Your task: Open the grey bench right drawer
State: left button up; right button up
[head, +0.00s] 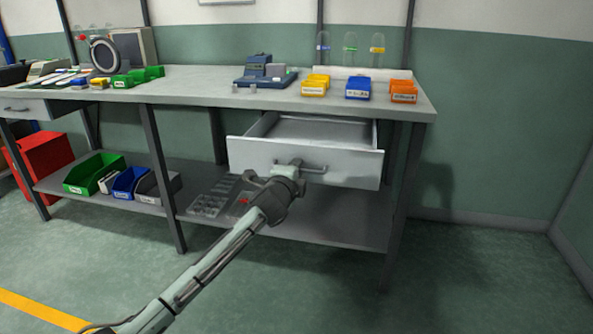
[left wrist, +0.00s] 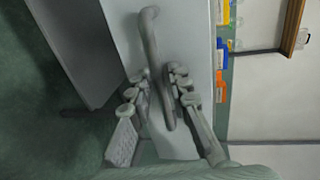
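The grey bench's right drawer (head: 350,165) is pulled out, and its empty-looking inside shows in the head view. Its bar handle (head: 315,170) is on the front panel; it also shows in the left wrist view (left wrist: 152,40). My left gripper (head: 274,172) is in front of the handle's left part. In the left wrist view the fingers of this gripper (left wrist: 160,85) lie on either side of the bar, spread wider than it. The right finger is close to the bar; whether it touches cannot be told. My right gripper is out of view.
The grey bench (head: 200,92) carries a blue device (head: 262,72) and yellow, blue and orange bins (head: 358,88). The lower shelf (head: 330,220) holds a grey compartment tray (head: 208,205) and several bins at left. The floor to the right is free.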

pick_arm(q)
jog(key=v, duration=1.2)
jog(key=shift+f, duration=0.1)
